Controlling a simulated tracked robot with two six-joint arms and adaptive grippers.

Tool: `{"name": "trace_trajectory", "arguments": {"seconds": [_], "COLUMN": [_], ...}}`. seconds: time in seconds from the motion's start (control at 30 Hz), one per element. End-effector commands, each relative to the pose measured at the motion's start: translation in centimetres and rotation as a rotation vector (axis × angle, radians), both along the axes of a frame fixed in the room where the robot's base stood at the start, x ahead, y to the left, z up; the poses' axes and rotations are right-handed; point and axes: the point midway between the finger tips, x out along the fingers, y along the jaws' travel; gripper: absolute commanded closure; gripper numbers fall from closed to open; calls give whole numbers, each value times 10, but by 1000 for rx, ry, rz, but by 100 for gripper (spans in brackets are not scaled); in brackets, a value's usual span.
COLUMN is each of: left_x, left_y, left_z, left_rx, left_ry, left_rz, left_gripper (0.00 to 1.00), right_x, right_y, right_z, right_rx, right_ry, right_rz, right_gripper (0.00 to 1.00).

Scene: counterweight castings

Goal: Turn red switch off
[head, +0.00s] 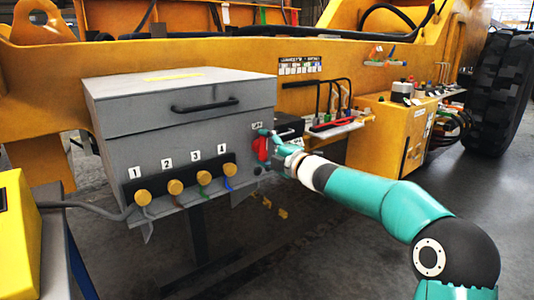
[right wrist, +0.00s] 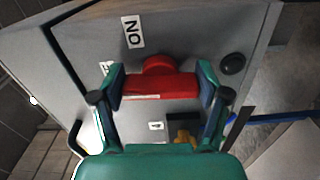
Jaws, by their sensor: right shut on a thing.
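The red switch (head: 262,148) is on the right end of the front face of a grey box (head: 190,130). In the right wrist view the red switch (right wrist: 160,86) is a thick bar with a round hub behind it. My right gripper (head: 268,147) reaches in from the right and is shut on the switch. In the wrist view the fingers of my right gripper (right wrist: 161,86) press on the two ends of the bar. My left gripper is not in view.
A row of yellow knobs (head: 174,187) with cables and number labels sits low on the box's front. A black handle (head: 205,104) is on the box above. A yellow cabinet (head: 390,130) with levers stands at the right. A black round button (right wrist: 232,64) is near the switch.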

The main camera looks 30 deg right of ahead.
Motion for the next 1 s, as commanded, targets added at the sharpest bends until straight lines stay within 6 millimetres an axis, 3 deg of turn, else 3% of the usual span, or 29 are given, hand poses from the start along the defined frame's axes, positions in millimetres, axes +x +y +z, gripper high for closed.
{"name": "trace_trajectory", "arguments": {"seconds": [0.03, 0.7, 0.73, 0.87, 1.0], "left_x": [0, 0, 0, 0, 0], "left_y": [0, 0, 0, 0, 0], "left_z": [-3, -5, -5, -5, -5], "left_rx": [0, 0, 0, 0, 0], "left_ry": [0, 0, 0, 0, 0], "left_rz": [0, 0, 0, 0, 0], "left_gripper": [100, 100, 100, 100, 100], "right_x": [1, 1, 1, 1, 1], "right_y": [3, 3, 3, 2, 2], "right_z": [-8, -8, -8, -7, -5], "right_rx": [-21, -89, -89, -87, -85], "right_ry": [11, 7, 7, 5, 1], "right_rz": [5, 8, 8, 6, 4], "right_gripper": [60, 60, 20, 0, 0]}}
